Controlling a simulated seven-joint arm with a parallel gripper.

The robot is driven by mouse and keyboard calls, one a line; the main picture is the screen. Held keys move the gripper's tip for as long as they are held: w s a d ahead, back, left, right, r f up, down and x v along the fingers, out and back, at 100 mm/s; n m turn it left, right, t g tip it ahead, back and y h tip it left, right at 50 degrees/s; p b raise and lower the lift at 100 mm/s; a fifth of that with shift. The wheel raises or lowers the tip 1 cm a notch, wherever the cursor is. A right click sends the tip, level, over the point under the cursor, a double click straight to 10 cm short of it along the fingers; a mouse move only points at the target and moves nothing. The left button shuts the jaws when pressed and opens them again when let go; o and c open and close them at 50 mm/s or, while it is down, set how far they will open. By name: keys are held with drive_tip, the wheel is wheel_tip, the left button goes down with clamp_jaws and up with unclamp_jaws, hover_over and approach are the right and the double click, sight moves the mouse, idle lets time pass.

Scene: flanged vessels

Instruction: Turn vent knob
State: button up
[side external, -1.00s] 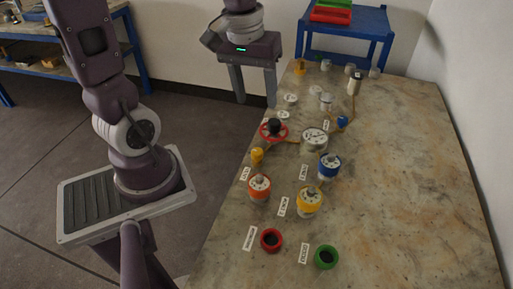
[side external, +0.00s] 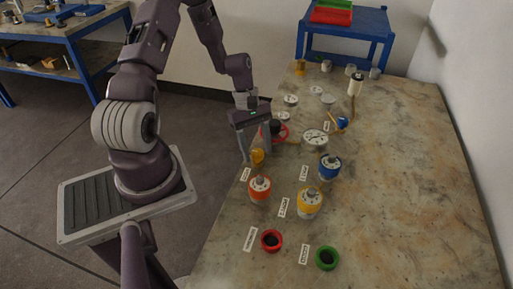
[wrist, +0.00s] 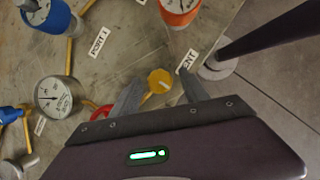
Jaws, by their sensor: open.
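The vent knob is a small yellow knob with a pale pointer line (wrist: 160,80), beside a label (wrist: 187,62) of which "ENT" reads in the wrist view. In the side view the yellow knob (side external: 257,157) stands near the table's left edge. My gripper (side external: 256,154) is open above it, pointing down. In the wrist view the fingers of my gripper (wrist: 162,79) lie on either side of the knob, with gaps visible. Whether the fingertips are level with the knob I cannot tell.
A red handwheel (side external: 281,131) is close behind my gripper. A round gauge (side external: 315,138), an orange-ringed vessel (side external: 260,188), a blue one (side external: 329,168) and a yellow one (side external: 309,201) stand nearby. The table's right side (side external: 420,180) is clear.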

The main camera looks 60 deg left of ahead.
drive_tip(key=shift+c, duration=0.2)
clamp_jaws()
drive_tip(key=m, duration=0.2)
drive_tip(key=m+g, duration=0.1)
drive_tip(key=m, duration=0.1)
drive_tip(key=shift+w+g, duration=0.15)
drive_tip(key=shift+g, duration=0.15)
drive_tip(key=m, duration=0.2)
drive_tip(key=m+g+y, duration=0.1)
drive_tip(key=m, duration=0.2)
drive_tip(key=shift+w+d+g+y, duration=0.1)
drive_tip(key=shift+w+g+y, duration=0.05)
drive_tip(key=shift+g+y, duration=0.15)
drive_tip(key=m+g+y, duration=0.1)
drive_tip(key=m, duration=0.4)
drive_tip(key=shift+d, duration=0.1)
drive_tip(key=shift+d+m+y, duration=0.1)
drive_tip(key=shift+m+y, duration=0.9)
drive_tip(key=shift+m, duration=0.9)
